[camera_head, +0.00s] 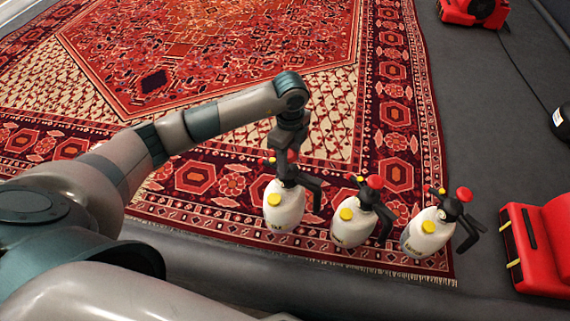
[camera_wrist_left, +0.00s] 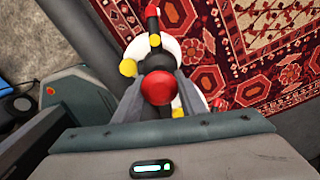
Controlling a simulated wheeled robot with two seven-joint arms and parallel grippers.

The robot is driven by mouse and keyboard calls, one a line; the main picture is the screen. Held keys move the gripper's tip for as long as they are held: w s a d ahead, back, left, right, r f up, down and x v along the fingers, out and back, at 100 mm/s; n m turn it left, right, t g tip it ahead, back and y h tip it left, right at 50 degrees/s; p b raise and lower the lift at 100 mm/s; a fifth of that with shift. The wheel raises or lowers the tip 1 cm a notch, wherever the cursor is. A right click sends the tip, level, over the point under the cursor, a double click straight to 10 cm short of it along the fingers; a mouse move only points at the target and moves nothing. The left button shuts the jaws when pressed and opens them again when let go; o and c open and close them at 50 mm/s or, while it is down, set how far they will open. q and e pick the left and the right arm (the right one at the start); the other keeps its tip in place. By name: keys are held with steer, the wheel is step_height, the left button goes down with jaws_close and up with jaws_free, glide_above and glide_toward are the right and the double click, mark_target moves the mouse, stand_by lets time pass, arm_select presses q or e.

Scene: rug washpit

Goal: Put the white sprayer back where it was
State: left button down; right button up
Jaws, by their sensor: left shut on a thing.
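Three white sprayers with black heads, red knobs and yellow caps show in a row in the head view. My left gripper (camera_head: 287,160) points down and is shut on the head of the leftmost white sprayer (camera_head: 284,210), which is upright. I cannot tell whether its base touches the surface below. In the left wrist view its red knob (camera_wrist_left: 158,88) sits between the fingers, with the white body partly hidden beneath. The middle sprayer (camera_head: 350,228) and the right sprayer (camera_head: 426,236) stand upright to its right, apart from the gripper. My right gripper is not in view.
A large red patterned rug (camera_head: 200,60) covers most of the floor. A red machine (camera_head: 542,245) stands right of the sprayers, and another red machine (camera_head: 474,11) is at the top right. Grey floor (camera_head: 480,120) is clear between them except for a thin cable.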

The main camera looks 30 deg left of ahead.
arm_select(q)
steer(key=shift+w+a+f, duration=0.3)
steer(key=shift+a, duration=0.15)
steer(key=shift+w+a+f, duration=0.25)
steer(key=shift+w+a, duration=0.05)
steer(key=shift+a, duration=0.15)
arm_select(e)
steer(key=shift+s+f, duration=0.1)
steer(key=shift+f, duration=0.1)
arm_select(q)
steer(key=shift+f, duration=0.1)
steer(key=shift+f, duration=1.85)
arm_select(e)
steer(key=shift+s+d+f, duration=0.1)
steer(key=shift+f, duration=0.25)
arm_select(q)
steer(key=shift+f, duration=0.15)
steer(key=c, duration=1.1)
jaws_free()
steer(key=shift+s, duration=0.1)
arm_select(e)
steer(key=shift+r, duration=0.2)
